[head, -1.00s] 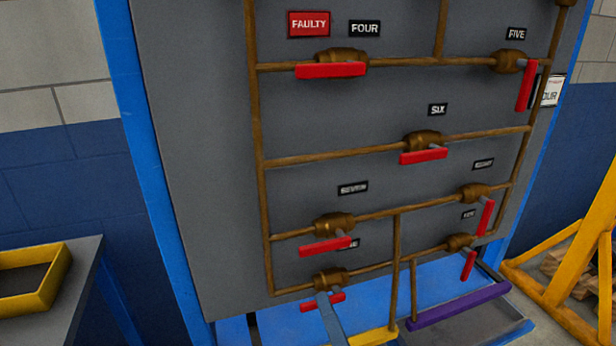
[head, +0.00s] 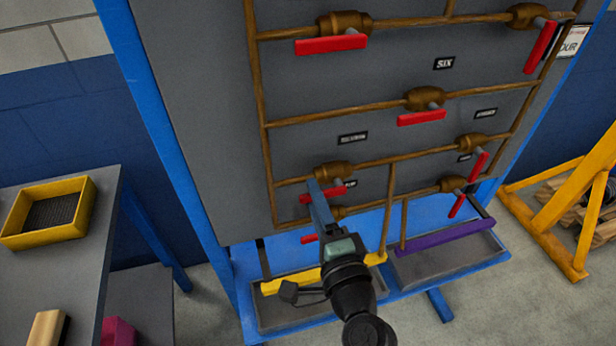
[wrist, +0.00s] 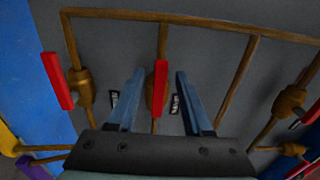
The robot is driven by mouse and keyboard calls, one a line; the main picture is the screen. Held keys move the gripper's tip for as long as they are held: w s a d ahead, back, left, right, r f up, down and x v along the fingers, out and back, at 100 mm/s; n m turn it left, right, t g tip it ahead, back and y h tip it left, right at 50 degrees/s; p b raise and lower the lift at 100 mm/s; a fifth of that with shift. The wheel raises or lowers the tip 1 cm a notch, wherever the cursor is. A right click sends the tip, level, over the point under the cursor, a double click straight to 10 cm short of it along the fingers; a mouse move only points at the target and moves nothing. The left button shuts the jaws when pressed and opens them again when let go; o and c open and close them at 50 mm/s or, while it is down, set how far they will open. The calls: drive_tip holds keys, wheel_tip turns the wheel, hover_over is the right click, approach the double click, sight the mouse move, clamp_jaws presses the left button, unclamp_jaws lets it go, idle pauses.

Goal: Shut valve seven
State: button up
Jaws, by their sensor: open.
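Valve seven (head: 333,170) is a brass valve on a horizontal pipe, below the SEVEN label (head: 352,138). Its red handle (head: 338,191) lies along the pipe; the handle shows in the wrist view (wrist: 160,85) too, also in line with its pipe. My gripper (head: 315,186) is at the left part of that handle. In the wrist view my open gripper (wrist: 160,74) has one blue finger on each side of the handle, with gaps on both sides. Whether the fingertips reach its depth is hard to tell.
Just below is another valve with a red handle (head: 309,239), partly behind my gripper. Valve six (head: 425,98) is above right. Yellow (head: 300,282) and purple (head: 445,236) bars edge trays below the panel. A table with a yellow bin (head: 48,212) stands left.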

drive_tip(key=shift+x, duration=2.25)
clamp_jaws()
